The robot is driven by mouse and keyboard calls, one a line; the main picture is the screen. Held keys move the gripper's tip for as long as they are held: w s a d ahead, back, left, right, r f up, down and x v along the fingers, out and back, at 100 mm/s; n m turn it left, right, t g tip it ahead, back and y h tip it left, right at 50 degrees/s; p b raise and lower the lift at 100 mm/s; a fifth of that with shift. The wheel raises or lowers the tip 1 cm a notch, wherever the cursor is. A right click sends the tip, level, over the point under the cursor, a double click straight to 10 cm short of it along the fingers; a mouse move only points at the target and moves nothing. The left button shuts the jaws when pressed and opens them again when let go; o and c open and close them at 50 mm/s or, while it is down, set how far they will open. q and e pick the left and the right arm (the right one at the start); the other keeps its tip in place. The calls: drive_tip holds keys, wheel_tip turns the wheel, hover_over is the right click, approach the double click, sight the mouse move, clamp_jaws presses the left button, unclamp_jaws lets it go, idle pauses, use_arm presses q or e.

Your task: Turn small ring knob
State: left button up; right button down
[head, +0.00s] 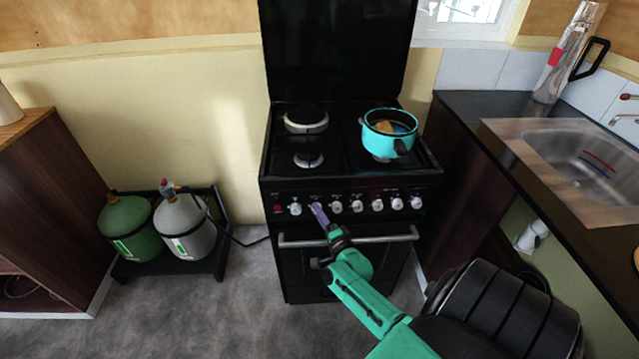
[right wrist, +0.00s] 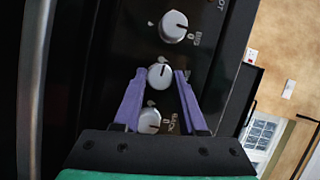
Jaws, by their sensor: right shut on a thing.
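The black stove (head: 300,262) has a row of white knobs along its front panel. My right gripper (head: 318,209) reaches up to the second knob from the left and covers it in the head view. In the right wrist view, my right gripper (right wrist: 160,74) has its purple fingers on both sides of a white knob (right wrist: 160,78), shut on it. A dark pointer mark shows on that knob's face. Another knob (right wrist: 173,26) lies above it, with a label partly reading "BIG". A third knob (right wrist: 149,121) lies below, labelled "BACK". My left gripper is not in view.
A turquoise pot (head: 376,138) stands on the right side of the hob. The oven handle (head: 380,238) runs below the knobs. Two gas bottles (head: 124,228) (head: 182,222) stand on a low rack at left. A counter with a sink (head: 585,165) is at right.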

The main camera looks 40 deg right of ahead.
idle(0.3)
drive_tip(key=shift+c, duration=2.3)
unclamp_jaws()
drive_tip(key=v, duration=1.4)
drive_tip(key=shift+s, duration=0.3)
drive_tip(key=shift+a, duration=0.1)
clamp_jaws()
